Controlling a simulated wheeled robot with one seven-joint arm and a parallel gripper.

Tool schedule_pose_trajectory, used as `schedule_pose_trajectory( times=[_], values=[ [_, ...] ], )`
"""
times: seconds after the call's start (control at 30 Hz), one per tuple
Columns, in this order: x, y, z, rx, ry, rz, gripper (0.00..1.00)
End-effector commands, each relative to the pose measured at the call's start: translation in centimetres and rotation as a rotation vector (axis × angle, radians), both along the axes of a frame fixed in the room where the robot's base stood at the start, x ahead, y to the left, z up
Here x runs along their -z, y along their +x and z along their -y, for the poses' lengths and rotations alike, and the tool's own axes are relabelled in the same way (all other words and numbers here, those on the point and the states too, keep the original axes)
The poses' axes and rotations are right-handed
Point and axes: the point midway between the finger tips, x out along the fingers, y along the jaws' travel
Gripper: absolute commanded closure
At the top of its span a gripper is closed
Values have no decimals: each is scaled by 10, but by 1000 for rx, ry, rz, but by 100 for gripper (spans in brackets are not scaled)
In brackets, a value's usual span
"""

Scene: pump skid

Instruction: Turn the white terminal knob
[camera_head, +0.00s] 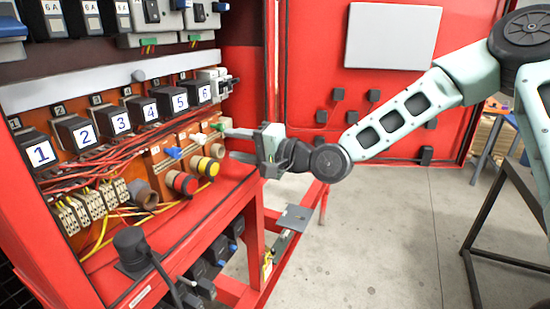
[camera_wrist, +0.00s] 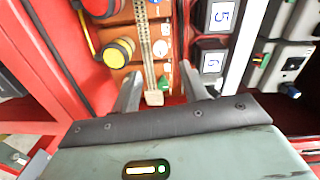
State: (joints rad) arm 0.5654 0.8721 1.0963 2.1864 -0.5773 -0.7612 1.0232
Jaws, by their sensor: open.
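The white terminal knob (camera_head: 197,138) sits on an orange block in the red cabinet, between a blue knob (camera_head: 172,152) and a green knob (camera_head: 218,126). In the wrist view the white knob (camera_wrist: 160,47) is small and pale, above the green knob (camera_wrist: 165,80). My gripper (camera_head: 230,145) is open and empty, at the right end of the knob row. In the wrist view its two fingers (camera_wrist: 162,88) are spread on either side of the green knob. The white knob lies beyond the fingertips; I cannot tell the depth gap.
Red and yellow round buttons (camera_head: 208,167) stand below the knobs. Numbered black modules (camera_head: 160,103) line the row above. Loose red and yellow wires (camera_head: 100,160) hang at left. A black joystick-like part (camera_head: 130,245) stands on the front ledge.

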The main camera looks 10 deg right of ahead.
Motion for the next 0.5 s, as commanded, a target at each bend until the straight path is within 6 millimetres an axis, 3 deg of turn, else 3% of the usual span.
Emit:
schedule_pose_trajectory(
  times=[0.2,0.5],
  values=[
    [0,-28,38,3,-2,0,56],
    [-2,-54,70,2,0,-1,56]
  ],
)
